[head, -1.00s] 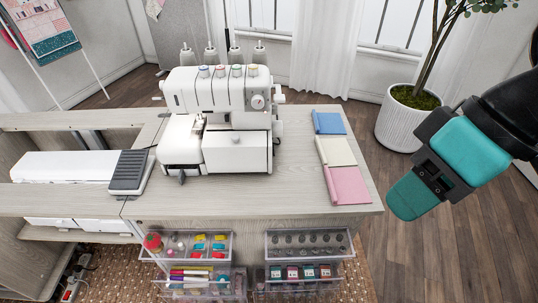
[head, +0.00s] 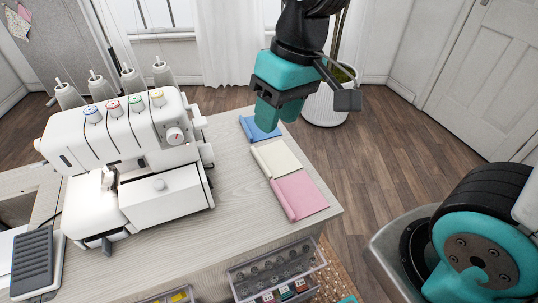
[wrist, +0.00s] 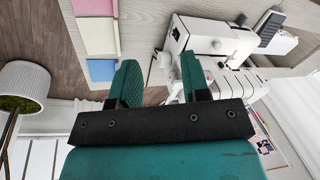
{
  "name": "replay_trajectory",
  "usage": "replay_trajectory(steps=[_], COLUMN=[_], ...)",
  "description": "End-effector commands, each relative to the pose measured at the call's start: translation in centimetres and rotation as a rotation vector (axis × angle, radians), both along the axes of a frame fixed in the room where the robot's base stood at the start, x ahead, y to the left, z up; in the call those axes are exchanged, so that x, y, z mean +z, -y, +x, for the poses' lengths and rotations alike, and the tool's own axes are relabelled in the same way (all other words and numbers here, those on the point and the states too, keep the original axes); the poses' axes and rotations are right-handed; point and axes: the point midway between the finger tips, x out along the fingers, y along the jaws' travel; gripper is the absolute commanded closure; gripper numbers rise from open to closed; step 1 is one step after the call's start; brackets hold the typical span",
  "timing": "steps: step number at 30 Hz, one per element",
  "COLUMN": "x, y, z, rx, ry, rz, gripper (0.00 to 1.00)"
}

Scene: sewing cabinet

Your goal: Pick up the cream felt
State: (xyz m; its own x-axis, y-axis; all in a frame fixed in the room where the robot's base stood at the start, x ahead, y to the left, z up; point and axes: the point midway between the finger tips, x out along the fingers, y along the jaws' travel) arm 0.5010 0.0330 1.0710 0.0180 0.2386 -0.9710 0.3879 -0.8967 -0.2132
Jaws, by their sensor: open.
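The cream felt (head: 280,157) lies on the cabinet top near its right edge, between the blue felt (head: 260,127) and the pink felt (head: 302,195). Its left edge looks rolled. In the wrist view the cream felt (wrist: 96,38) is at upper left, beyond my fingers. My gripper (head: 277,114) is open and empty, with teal fingers pointing down. In the head view it appears just beyond the cream felt and overlaps part of the blue felt. The wrist view shows a clear gap between the fingers (wrist: 160,78). It is apart from the cream felt.
A white overlock machine (head: 130,160) with thread cones stands left of the felts. A foot pedal (head: 33,262) is at far left. Clear drawers (head: 277,268) sit below the front edge. A potted plant (head: 322,106) stands on the floor behind.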

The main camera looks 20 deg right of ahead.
Motion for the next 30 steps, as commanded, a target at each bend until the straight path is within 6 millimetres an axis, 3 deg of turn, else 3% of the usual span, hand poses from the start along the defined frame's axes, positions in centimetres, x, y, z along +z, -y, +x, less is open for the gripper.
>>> replay_trajectory(steps=[1, 3, 6, 10, 17, 30], x=[-1.6, -3.5, -6.3, -9.3, -12.4, -21.6], y=[0.2, 0.7, 1.5, 2.5, 3.2, 3.4], z=[2.6, 5.9, 9.8, 12.9, 14.4, 14.3], rx=[-0.048, -0.12, -0.208, -0.289, -0.333, -0.334], ry=[-0.02, -0.034, -0.046, -0.056, -0.062, -0.062], rz=[-0.035, -0.083, -0.145, -0.205, -0.239, -0.237], gripper=[0.57, 0.57, 0.57, 0.57, 0.57, 0.57])
